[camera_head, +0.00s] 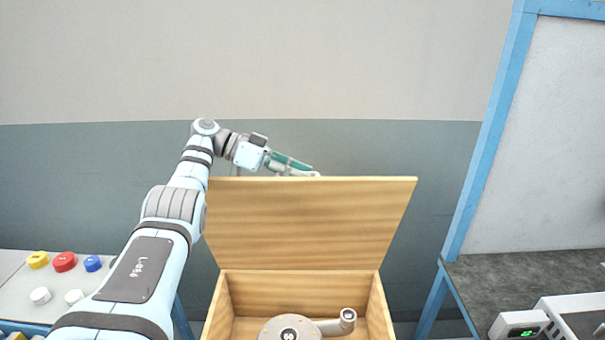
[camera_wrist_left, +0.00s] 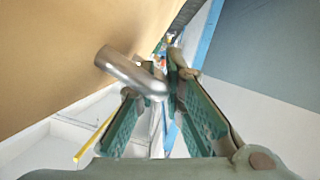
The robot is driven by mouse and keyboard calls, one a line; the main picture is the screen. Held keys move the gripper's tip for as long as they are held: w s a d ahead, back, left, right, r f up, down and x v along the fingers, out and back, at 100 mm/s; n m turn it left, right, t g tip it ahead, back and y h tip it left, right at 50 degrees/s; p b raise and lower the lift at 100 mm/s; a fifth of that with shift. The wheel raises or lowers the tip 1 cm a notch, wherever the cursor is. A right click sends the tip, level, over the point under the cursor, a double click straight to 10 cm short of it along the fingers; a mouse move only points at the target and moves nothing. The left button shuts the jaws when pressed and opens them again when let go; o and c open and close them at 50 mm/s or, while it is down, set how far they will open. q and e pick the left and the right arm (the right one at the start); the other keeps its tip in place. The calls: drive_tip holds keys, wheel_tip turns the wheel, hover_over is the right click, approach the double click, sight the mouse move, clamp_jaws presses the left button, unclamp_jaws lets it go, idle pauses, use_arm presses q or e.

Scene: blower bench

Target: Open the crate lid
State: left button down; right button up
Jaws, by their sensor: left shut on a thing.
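The wooden crate (camera_head: 215,312) stands at the bottom middle of the head view. Its lid (camera_head: 310,225) is raised, standing up at the back of the crate and leaning slightly. My left gripper (camera_head: 316,174) is at the lid's top edge, partly behind it. In the left wrist view, a round metal handle (camera_wrist_left: 122,68) stands out from the lid's brown face (camera_wrist_left: 60,60) and runs between my gripper's green fingers (camera_wrist_left: 160,85). The left gripper is shut on this handle. The handle is hidden in the head view. My right gripper is not in view.
A round metal part with a crank-like arm (camera_head: 288,330) lies inside the crate. A panel with coloured buttons (camera_head: 65,262) is at the left. A dark bench top (camera_head: 520,275) with a blue frame and a digital display unit (camera_head: 520,325) is at the right.

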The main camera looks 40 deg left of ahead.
use_arm(q)
drive_tip(key=shift+f, duration=0.1)
drive_tip(key=c, duration=2)
unclamp_jaws()
drive_tip(key=shift+o, duration=0.2)
drive_tip(key=shift+w, duration=0.1)
